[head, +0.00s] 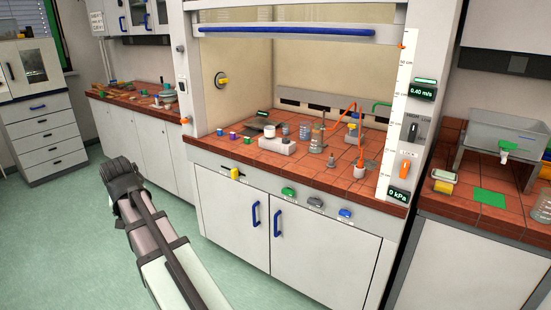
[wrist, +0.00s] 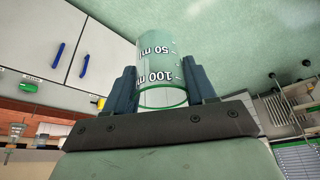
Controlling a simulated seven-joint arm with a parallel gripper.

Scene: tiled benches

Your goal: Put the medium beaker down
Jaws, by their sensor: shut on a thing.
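The medium beaker (wrist: 154,50) is clear glass with a green rim line and marks reading 50 ml and 100 ml. In the wrist view it sits between the two dark fingers of my gripper (wrist: 159,66), which is shut on it. The pale green floor shows behind the beaker, and nothing is seen touching it from below. In the head view my arm (head: 160,235) reaches up from the bottom, in front of the fume hood, away from the benches. The beaker cannot be made out there.
The fume hood's red tiled bench (head: 215,145) holds small coloured cups, glassware and stands, with its sash (head: 290,31) raised. The right bench has a flat green mat (head: 489,198), a grey basin (head: 505,132) and glassware (head: 541,207). The left bench (head: 115,97) is cluttered.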

